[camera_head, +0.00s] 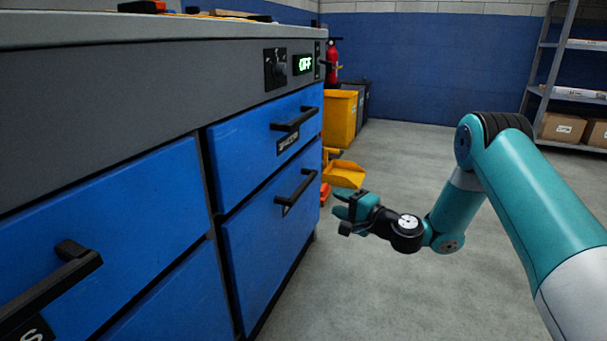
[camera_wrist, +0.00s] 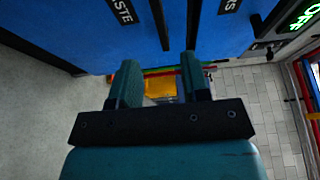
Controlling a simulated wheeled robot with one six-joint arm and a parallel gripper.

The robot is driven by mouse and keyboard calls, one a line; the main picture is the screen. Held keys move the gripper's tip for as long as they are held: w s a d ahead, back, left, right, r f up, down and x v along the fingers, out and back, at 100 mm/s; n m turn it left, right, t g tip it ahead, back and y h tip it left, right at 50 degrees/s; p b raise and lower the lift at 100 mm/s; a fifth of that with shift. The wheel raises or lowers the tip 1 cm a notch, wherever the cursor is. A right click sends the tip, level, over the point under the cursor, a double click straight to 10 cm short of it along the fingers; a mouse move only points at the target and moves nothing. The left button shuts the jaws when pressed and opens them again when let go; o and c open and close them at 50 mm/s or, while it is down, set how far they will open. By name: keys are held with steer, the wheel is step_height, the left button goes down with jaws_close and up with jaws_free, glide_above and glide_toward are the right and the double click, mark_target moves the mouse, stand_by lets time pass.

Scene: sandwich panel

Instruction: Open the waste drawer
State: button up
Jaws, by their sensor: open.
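The waste drawer (camera_head: 262,240) is the lower blue drawer in the bench's right column, and it looks closed. Its black bar handle (camera_head: 297,188) has a small dark label beside it. In the wrist view the label (camera_wrist: 122,10) shows the ending "STE", and the handle (camera_wrist: 160,25) lies ahead, roughly in line with the gap between my fingers. My gripper (camera_head: 341,205) is open and empty, to the right of the drawer front and apart from the handle. Both fingers show in the wrist view (camera_wrist: 161,76).
Another blue drawer (camera_head: 240,155) with a handle sits above. The grey control strip has a knob and an "OFF" display (camera_head: 303,64). A yellow scoop-shaped tray (camera_head: 345,175) and a yellow bin (camera_head: 340,118) stand beyond the bench. The floor (camera_head: 340,290) in front is clear.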

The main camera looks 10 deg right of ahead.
mark_target(306, 188)
steer(key=x, duration=0.5)
steer(key=p+x, duration=0.1)
steer(key=x, duration=0.5)
steer(key=shift+a+f, duration=0.2)
steer(key=shift+a, duration=0.2)
steer(key=shift+x, duration=0.75)
steer(key=shift+r, duration=0.15)
steer(key=shift+c, duration=0.4)
jaws_close()
